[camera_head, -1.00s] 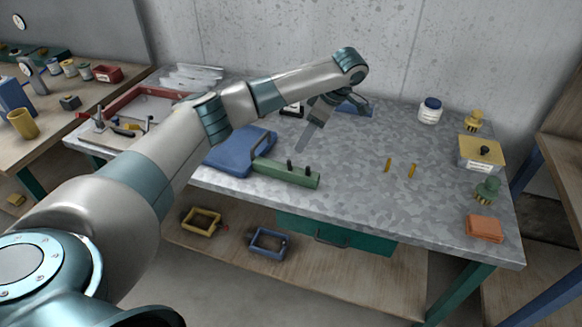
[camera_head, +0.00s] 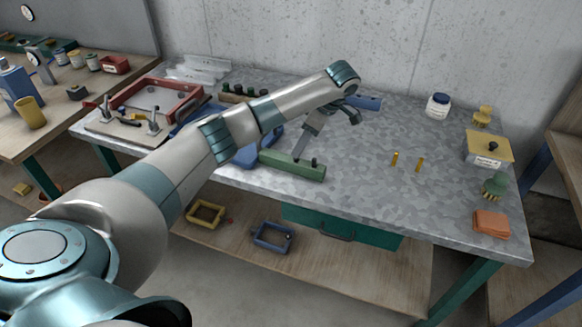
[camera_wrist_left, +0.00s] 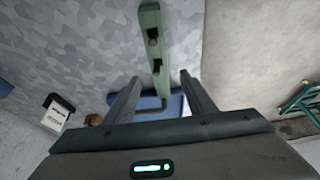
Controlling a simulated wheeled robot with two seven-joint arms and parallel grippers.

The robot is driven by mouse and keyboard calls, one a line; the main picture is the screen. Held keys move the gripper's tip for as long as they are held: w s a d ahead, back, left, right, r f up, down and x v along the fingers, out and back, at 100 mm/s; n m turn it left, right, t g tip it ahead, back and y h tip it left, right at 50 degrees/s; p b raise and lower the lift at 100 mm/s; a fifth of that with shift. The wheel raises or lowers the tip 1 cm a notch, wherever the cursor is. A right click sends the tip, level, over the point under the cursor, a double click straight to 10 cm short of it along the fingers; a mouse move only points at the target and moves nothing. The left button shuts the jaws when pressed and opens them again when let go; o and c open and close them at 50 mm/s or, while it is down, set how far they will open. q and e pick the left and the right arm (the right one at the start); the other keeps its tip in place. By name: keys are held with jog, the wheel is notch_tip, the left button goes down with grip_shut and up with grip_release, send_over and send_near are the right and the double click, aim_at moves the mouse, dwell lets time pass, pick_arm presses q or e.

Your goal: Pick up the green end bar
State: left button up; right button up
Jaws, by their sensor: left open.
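The green end bar (camera_head: 292,166) lies on the grey mottled worktable (camera_head: 350,190) near its front edge, with two dark knobs on top. In the left wrist view the bar (camera_wrist_left: 151,45) runs between the two spread fingers of my left gripper (camera_wrist_left: 160,78). The gripper is open, with visible space on both sides of the bar. I cannot tell whether the fingertips reach below its top. My right gripper is not in view.
A blue case (camera_head: 243,155) lies left of the bar, partly behind my arm. It also shows in the wrist view (camera_wrist_left: 174,103). Two small yellow pegs (camera_head: 395,158) stand to the right. The table's middle is mostly clear.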

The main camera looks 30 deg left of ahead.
aim_at(291, 159)
pick_arm(q)
jog(key=p+x, duration=0.1)
jog(key=x, duration=0.3)
jog(key=shift+r, duration=0.1)
jog(key=shift+a+f, duration=0.2)
jog(key=shift+f, duration=0.3)
jog(key=shift+a+f+p, duration=0.25)
jog(key=shift+f+p, duration=0.1)
jog(key=shift+p, duration=0.1)
jog(key=p+x, duration=0.1)
jog(key=x, duration=0.2)
jog(key=shift+f, duration=0.1)
jog(key=shift+a+f+p, duration=0.25)
jog(key=shift+f+p, duration=0.1)
jog(key=shift+f, duration=0.2)
grip_shut()
